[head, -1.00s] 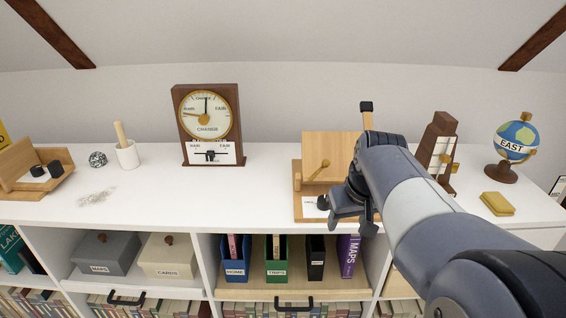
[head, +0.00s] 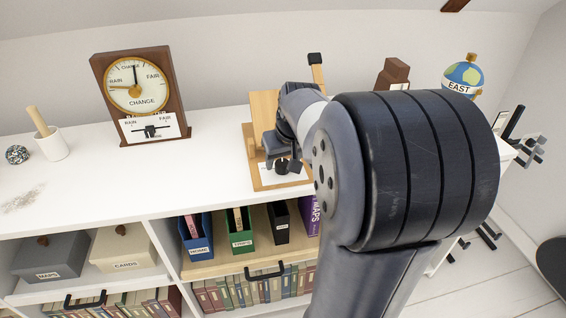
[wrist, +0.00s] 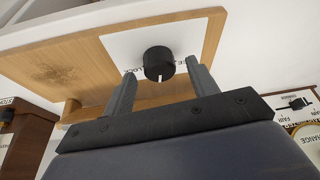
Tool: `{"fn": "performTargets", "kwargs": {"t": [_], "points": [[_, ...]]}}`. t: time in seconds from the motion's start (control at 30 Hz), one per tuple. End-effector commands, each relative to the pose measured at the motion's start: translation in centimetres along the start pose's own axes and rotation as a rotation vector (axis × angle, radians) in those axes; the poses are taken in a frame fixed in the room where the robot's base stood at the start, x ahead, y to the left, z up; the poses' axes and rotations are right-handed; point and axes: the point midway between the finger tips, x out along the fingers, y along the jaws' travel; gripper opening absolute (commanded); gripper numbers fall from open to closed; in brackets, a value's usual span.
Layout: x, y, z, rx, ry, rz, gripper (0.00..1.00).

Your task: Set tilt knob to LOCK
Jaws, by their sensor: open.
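The tilt knob (wrist: 158,62) is a black round knob on a white label plate (wrist: 130,45), fixed to a wooden stand (wrist: 60,65). Its white pointer line faces the bottom of the wrist picture. My gripper (wrist: 160,72) is open, one finger on each side of the knob, with a gap visible on the left; contact on the right cannot be told. In the head view the stand's upright board (head: 262,108) shows, and my arm covers much of the stand.
A barometer-like dial (head: 138,90) stands left of the stand on the white shelf top (head: 90,165). A white cup (head: 50,143) is further left. A globe (head: 462,77) and a dark wooden piece (head: 393,73) stand behind my arm to the right.

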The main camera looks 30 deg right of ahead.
Motion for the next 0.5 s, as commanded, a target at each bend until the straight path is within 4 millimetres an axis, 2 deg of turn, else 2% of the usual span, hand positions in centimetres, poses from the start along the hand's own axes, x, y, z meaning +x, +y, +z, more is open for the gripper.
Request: {"fn": "performTargets", "kwargs": {"t": [0.13,0.4,0.5], "points": [[0.96,-0.01,0.01,0.000,0.000,0.000,0.56],[1.04,0.00,-0.01,0.000,0.001,0.000,0.56],[1.03,0.00,-0.02,0.000,0.001,0.000,0.48]]}}
